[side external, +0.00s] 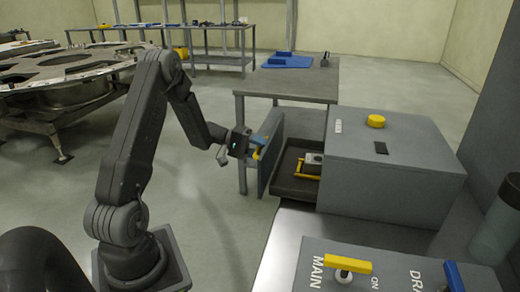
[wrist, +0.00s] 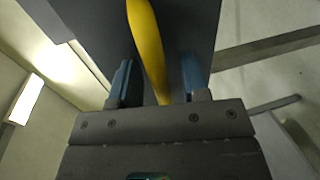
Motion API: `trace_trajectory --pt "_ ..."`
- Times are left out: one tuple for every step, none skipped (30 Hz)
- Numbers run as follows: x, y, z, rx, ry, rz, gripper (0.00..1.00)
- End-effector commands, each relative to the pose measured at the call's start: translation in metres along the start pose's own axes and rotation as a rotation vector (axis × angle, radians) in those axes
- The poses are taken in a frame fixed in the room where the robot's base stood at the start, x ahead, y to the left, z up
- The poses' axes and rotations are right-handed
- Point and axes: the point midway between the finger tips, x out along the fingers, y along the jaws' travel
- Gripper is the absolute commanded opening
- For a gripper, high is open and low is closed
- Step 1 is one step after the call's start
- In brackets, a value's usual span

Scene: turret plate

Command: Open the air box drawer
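The air box (side external: 390,165) is a grey cabinet on a metal bench. Its drawer (side external: 298,188) stands pulled out to the left, with the dark inside showing. The grey drawer front (side external: 272,165) faces my arm. My gripper (side external: 259,145) is at the upper part of this front. In the wrist view, the yellow drawer handle (wrist: 147,40) runs between the two blue fingers of my gripper (wrist: 157,75). The fingers look apart, with a visible gap on each side of the handle. The fingertips' contact with the handle is hard to see in the side view.
A grey and yellow item (side external: 312,163) lies in the drawer. A yellow knob (side external: 376,121) sits on the box top. A panel with a yellow MAIN lever (side external: 347,264) stands in front. A table (side external: 300,82) with a blue item is behind. Open floor lies left of the drawer.

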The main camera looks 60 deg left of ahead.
Motion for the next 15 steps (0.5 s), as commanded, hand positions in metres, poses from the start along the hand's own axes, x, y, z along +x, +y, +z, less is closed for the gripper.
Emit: trace_trajectory --pt "0.0 0.0 0.0 0.0 -0.001 0.0 0.42" --pt "0.0 0.0 0.0 0.0 -0.001 0.0 0.42" --pt "0.0 0.0 0.0 0.0 -0.001 0.0 0.42" --pt "0.0 0.0 0.0 0.0 -0.001 0.0 0.42" --pt "0.0 0.0 0.0 0.0 -0.001 0.0 0.42" --pt "-0.001 0.0 0.0 0.0 -0.001 0.0 0.42" --pt "-0.003 0.0 0.0 0.0 -0.001 0.0 0.42" --pt "-0.005 0.0 0.0 0.0 0.0 0.0 0.42" --pt "-0.009 0.0 0.0 0.001 0.0 0.0 0.42" --pt "-0.013 0.0 -0.001 0.0 0.002 0.0 0.42" --pt "-0.018 0.0 -0.001 0.0 0.003 0.0 0.42" --pt "-0.024 0.0 -0.001 0.0 0.002 0.0 0.42" --pt "-0.03 0.0 -0.001 0.0 0.004 0.0 0.42" --pt "-0.035 0.0 -0.001 0.001 0.004 0.0 0.42" --pt "-0.042 0.0 -0.001 0.0 0.004 0.0 0.42"
